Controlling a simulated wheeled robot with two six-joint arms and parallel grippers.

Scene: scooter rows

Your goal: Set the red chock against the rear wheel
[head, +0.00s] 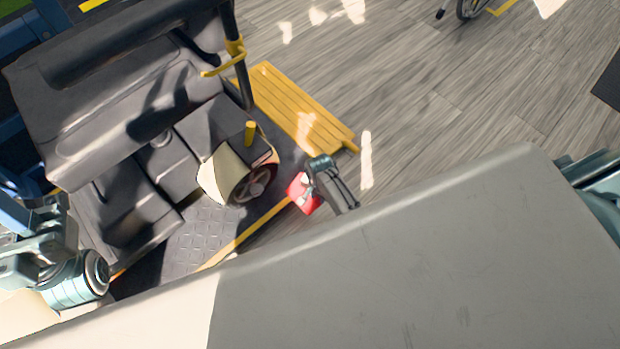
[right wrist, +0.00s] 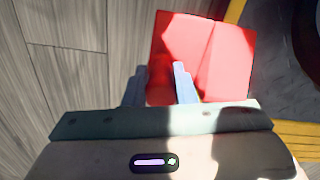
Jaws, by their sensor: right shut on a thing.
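The red chock (head: 304,193) is by the rear wheel (head: 256,181) of the grey scooter (head: 95,90). My right gripper (head: 315,182) is shut on the chock. In the right wrist view the red chock (right wrist: 205,55) shows between and beyond the two fingers of my right gripper (right wrist: 160,82). A dark round edge of the wheel (right wrist: 308,35) shows at the top right there, with a gap between it and the chock. My left arm shows at the left of the head view, but its fingertips cannot be made out.
A yellow slatted ramp (head: 295,108) lies behind the wheel. A yellow line (head: 245,236) edges the dark textured floor plate (head: 205,235). A large grey surface (head: 400,260) fills the lower right, in front of part of my right arm.

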